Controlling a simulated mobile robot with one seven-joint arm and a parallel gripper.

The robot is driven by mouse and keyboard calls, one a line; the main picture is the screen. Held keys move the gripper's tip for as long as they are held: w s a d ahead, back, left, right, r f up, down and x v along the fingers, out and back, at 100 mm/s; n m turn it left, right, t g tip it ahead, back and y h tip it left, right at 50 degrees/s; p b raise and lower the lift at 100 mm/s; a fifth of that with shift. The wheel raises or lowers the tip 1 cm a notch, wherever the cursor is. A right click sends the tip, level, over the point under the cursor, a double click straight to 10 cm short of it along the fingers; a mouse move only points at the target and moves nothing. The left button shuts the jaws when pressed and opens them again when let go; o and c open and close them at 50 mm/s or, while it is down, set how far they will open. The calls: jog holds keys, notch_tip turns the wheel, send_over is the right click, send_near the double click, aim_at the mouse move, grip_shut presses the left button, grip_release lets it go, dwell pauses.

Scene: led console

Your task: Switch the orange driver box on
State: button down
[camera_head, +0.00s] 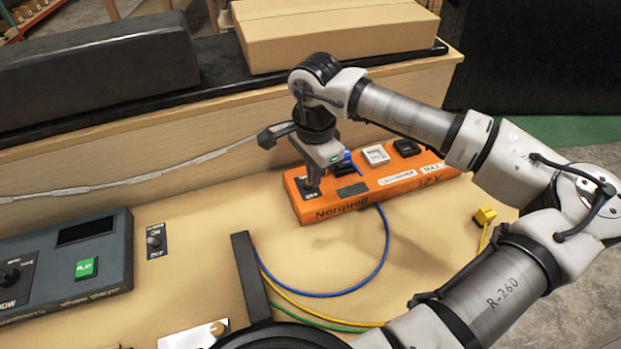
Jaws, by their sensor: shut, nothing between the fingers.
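The orange driver box (375,190) lies on the wooden bench, right of the middle in the head view. It is long and low, marked "Norquell" and "12 V". Its top carries a switch on a dark plate (303,187) at the left end, plus white and black sockets. My gripper (314,187) is shut and empty, pointing down at the left end of the box, over the switch plate. The fingers cover part of the switch. I cannot tell whether they touch it or which way it is set. A blue plug sits by a dark socket just right of my gripper.
A dark grey console (70,262) with a green PLAY button (86,268) stands at the left. A small switch plate (156,241) is mounted nearby. Blue, yellow and green wires cross the bench. A yellow plug (484,215) lies right. A cardboard box (335,35) sits on the shelf behind.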

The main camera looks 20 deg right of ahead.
jog(key=shift+f+b, duration=1.5)
jog(key=shift+b, duration=0.2)
jog(key=shift+w, duration=0.15)
jog(key=shift+w, duration=0.6)
jog(key=shift+w+a+b, duration=0.15)
jog(key=shift+w+b, duration=0.15)
jog(key=shift+w, duration=0.2)
jog(key=shift+r, duration=0.15)
notch_tip(320, 180, up, 7)
jog(key=p, duration=0.3)
jog(key=shift+s, duration=0.45)
